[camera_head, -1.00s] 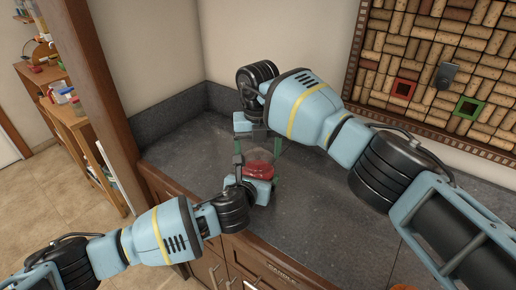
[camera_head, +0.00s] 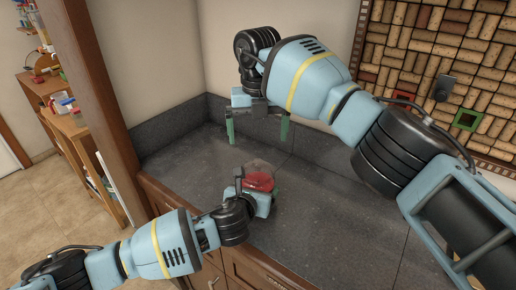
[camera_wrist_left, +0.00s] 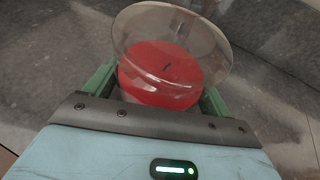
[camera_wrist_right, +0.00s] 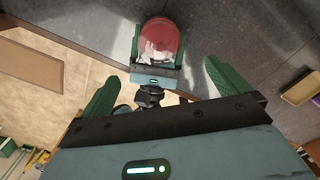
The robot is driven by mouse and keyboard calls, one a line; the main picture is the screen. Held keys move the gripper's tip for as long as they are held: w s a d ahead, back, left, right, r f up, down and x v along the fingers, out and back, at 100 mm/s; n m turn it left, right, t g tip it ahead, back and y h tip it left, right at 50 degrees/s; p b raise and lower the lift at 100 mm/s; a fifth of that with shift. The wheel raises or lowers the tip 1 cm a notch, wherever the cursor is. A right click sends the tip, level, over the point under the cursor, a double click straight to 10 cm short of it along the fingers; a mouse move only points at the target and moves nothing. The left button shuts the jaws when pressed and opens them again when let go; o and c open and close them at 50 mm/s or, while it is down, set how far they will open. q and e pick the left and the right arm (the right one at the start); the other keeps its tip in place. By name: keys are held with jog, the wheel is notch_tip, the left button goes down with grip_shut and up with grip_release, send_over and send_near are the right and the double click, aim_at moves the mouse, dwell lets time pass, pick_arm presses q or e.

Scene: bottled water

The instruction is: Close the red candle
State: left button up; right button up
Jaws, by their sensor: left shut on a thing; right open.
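The red candle (camera_head: 259,182) stands near the front edge of the counter, its red wax showing through clear glass. My left gripper (camera_head: 257,203) is shut around its sides. In the left wrist view the red wax (camera_wrist_left: 160,85) and a dark wick sit between the green fingers. A clear round glass lid (camera_wrist_left: 172,28) lies over the candle top; it looks tilted, and I cannot tell whether it is seated. My right gripper (camera_head: 257,138) is open and empty, above and behind the candle. The right wrist view shows the candle (camera_wrist_right: 160,37) beyond its spread fingers.
The dark counter (camera_head: 330,215) is clear around the candle. A low backsplash (camera_head: 170,130) and walls bound it behind. A cork board (camera_head: 440,70) hangs at the right. A wooden post (camera_head: 95,90) and a shelf with small items (camera_head: 60,105) stand at the left.

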jog(key=shift+r, duration=1.35)
pick_arm(q)
jog(key=o, duration=1.3)
jog(key=shift+s, duration=0.1)
jog(key=shift+s+a+r, duration=0.15)
jog(key=shift+s+r, duration=0.05)
jog(key=shift+s, duration=0.3)
jog(key=shift+v, duration=3.25)
pick_arm(e)
jog(key=shift+f, duration=0.2)
